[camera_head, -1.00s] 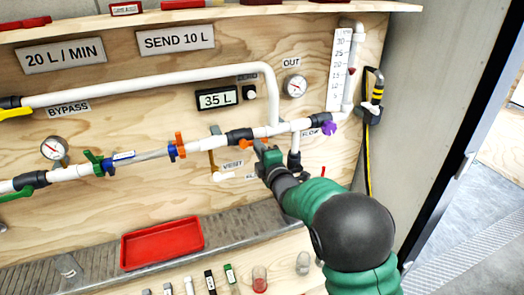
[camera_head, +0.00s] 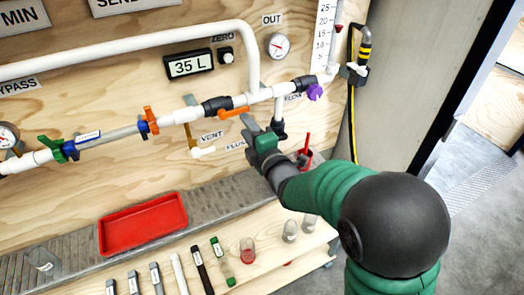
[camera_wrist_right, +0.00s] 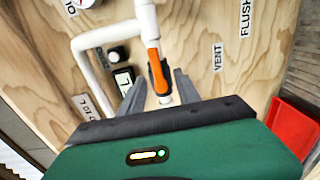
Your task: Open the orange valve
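An orange valve handle (camera_head: 235,113) lies roughly along the white pipe, just right of a black fitting, in the head view. It also shows in the wrist view (camera_wrist_right: 154,62), lying along the pipe with a black fitting beside it. My right gripper (camera_head: 262,128) is just below and right of this handle. In the wrist view my right gripper (camera_wrist_right: 160,76) is open, its two grey fingers apart on either side of the handle's near end in the picture; contact cannot be told. A second orange handle (camera_head: 151,120) stands across the pipe further left. My left gripper is not in view.
Close around are a purple handle (camera_head: 314,91), a round gauge (camera_head: 278,46) and a 35 L display (camera_head: 189,64). A red tray (camera_head: 143,222) lies on the grey ledge below. A doorway opens at the right.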

